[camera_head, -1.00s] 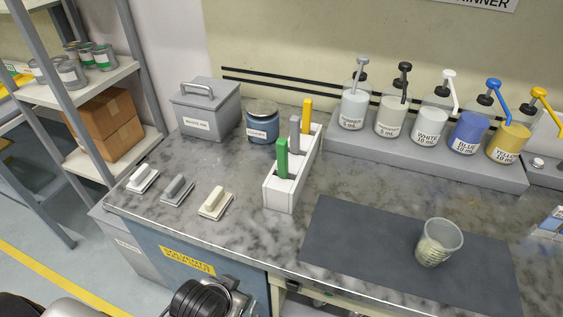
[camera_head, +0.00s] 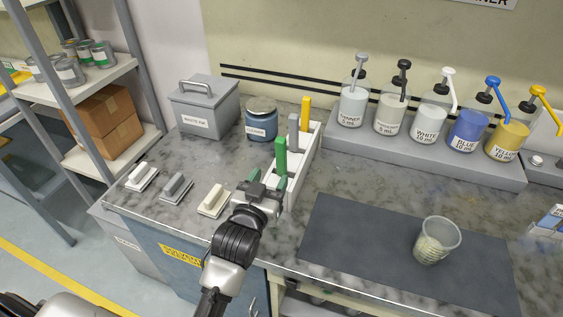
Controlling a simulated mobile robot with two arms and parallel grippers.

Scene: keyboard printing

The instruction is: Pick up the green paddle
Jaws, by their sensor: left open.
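The green paddle (camera_head: 281,156) stands upright in the near end of a white holder (camera_head: 307,150). A grey paddle (camera_head: 293,131) and a yellow paddle (camera_head: 305,112) stand behind it in the same holder. My left gripper (camera_head: 267,180) is open, in front of the holder's near end, just below and left of the green paddle in the picture. Its fingers hide the lower near part of the holder. I cannot tell whether a finger touches the holder. My right gripper is not in view.
Several small blocks with handles, such as the cream one (camera_head: 213,201), lie left of the gripper. A grey lidded bin (camera_head: 205,107) and a blue jar (camera_head: 262,122) stand behind. A clear cup (camera_head: 436,240) stands on the dark mat (camera_head: 350,235). Pump bottles line the back right.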

